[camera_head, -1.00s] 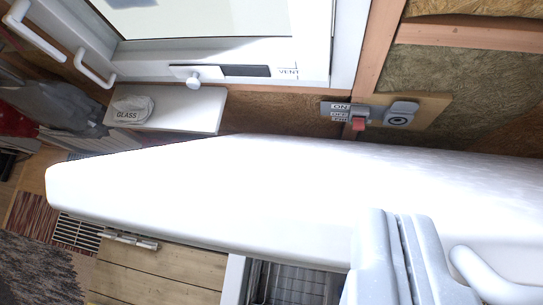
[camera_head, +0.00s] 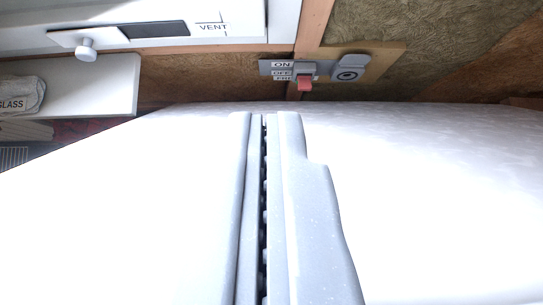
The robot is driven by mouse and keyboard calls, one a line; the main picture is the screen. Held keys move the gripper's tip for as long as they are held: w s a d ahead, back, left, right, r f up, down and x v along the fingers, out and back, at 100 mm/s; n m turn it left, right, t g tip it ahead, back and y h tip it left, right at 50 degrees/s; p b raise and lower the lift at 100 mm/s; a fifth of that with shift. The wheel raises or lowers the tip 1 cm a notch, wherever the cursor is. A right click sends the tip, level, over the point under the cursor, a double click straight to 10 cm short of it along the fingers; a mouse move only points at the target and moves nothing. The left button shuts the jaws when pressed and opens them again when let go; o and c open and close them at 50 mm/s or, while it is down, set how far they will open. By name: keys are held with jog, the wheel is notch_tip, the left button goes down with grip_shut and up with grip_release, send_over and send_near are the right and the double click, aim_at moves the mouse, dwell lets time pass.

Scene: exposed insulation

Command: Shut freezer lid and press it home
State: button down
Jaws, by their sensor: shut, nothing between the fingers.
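The freezer lid (camera_head: 120,210) is a broad, bright white surface that fills the lower part of the view on both sides of my gripper. Its far edge runs below the wall switch. The lid's front edge and the freezer opening are out of view, so I cannot tell how far open it stands. My gripper (camera_head: 263,116) is pale grey, with its two fingers together and nothing between them. It lies over the lid in the middle of the picture, its tips near the lid's far edge. I cannot tell whether it touches the lid.
A wall switch with a red rocker (camera_head: 305,83) and a round grey fitting (camera_head: 348,72) sit just beyond the lid. A vent slider knob (camera_head: 87,48) and a white shelf (camera_head: 90,90) with a GLASS bag (camera_head: 20,95) are at left. Insulation (camera_head: 440,50) lines the wall.

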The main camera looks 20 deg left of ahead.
jog(key=shift+s+d+f+b, duration=0.3)
jog(key=shift+f+b, duration=0.15)
jog(key=shift+b, duration=0.3)
jog(key=shift+s+d+b, duration=0.15)
jog(key=shift+s+b, duration=0.45)
jog(key=shift+b, duration=0.05)
jog(key=shift+f+b, duration=0.3)
jog(key=shift+b, duration=0.1)
jog(key=shift+r, duration=0.15)
jog(key=shift+s+p, duration=0.25)
jog(key=shift+p, duration=0.05)
jog(key=shift+s, duration=0.15)
jog(key=shift+s+d+f, duration=0.25)
jog(key=shift+s, duration=0.1)
jog(key=shift+s, duration=0.15)
